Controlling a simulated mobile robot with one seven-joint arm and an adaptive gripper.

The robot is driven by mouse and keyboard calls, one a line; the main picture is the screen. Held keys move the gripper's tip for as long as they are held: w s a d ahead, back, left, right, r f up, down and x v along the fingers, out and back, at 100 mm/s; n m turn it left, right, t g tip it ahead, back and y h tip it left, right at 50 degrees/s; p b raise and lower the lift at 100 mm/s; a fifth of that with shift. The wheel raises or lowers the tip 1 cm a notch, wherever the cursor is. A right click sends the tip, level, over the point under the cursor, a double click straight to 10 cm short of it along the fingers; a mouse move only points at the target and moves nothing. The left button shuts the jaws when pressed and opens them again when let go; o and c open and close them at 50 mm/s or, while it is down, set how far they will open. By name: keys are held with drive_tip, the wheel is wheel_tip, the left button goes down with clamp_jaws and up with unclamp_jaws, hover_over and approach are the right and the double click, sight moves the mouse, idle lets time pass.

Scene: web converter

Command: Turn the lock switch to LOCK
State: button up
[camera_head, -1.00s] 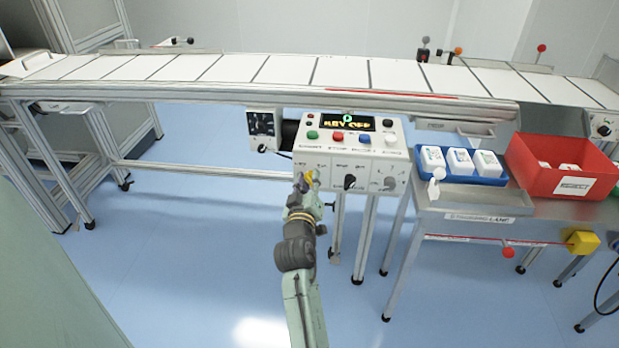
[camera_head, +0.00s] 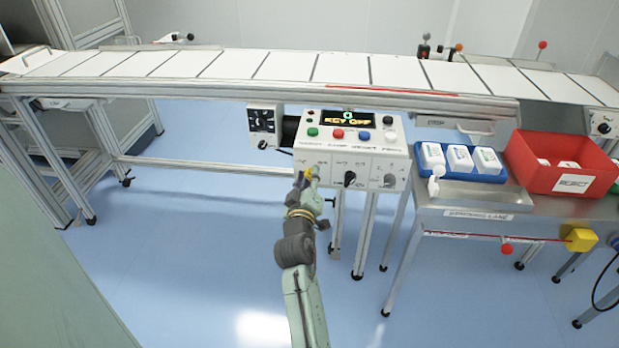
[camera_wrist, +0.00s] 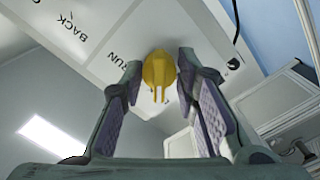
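In the wrist view, RUN and BACK labels are printed near the yellow knob. I cannot read a LOCK label in either view. My gripper (camera_head: 307,178) is at the left of the front face. In the wrist view my gripper (camera_wrist: 160,67) has one finger on each side of the yellow knob, with narrow gaps showing; it looks open.
Colored push buttons (camera_head: 337,134) sit on the box top. To the right, a steel table (camera_head: 480,216) bears a blue tray (camera_head: 497,178) of white bottles and a red reject bin (camera_head: 590,175). The conveyor (camera_head: 270,66) runs above and behind the box. The floor beside my arm is clear.

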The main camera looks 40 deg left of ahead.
drive_tip(key=o, duration=0.3)
drive_tip(key=shift+d, duration=0.1)
drive_tip(key=v, duration=1.2)
drive_tip(key=shift+r, duration=0.1)
